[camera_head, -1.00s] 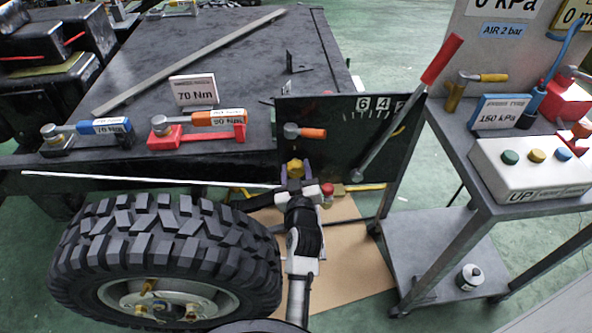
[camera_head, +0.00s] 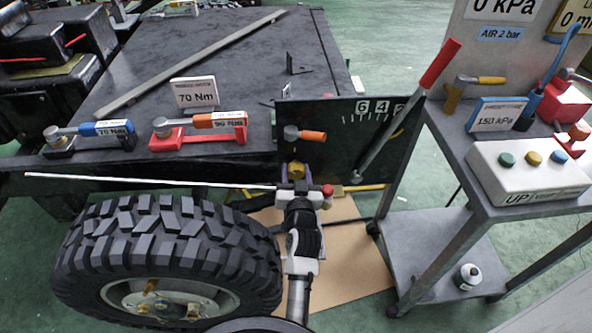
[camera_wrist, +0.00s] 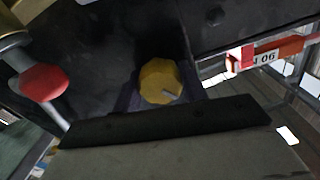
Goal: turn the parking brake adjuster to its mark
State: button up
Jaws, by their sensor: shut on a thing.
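The yellow scalloped knob, which I take for the parking brake adjuster (camera_head: 292,170), sits low at the left edge of the black panel. In the wrist view the knob (camera_wrist: 158,78) shows a short pale line near its lower right edge. My gripper (camera_head: 293,186) is right at the knob, and dark finger shapes flank it in the wrist view, shut on it. A dark bar and a grey slab fill the bottom of the wrist view. I cannot make out the fixed mark beside the knob.
A red-tipped stalk (camera_wrist: 44,82) is close beside the knob. A long pale rod (camera_head: 150,182) runs left from near my gripper, above a big tyre (camera_head: 165,245). The panel (camera_head: 340,140) carries a red-handled lever (camera_head: 437,68). A grey cart (camera_head: 455,150) stands right.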

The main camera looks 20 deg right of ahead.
jog(key=m+p, duration=0.2)
jog(key=m, duration=0.4)
jog(key=shift+r+m, duration=0.15)
jog(key=shift+m, duration=0.25)
jog(key=shift+p, duration=0.3)
jog(key=o, duration=1)
jog(key=shift+w, duration=0.1)
jog(key=shift+a, duration=0.1)
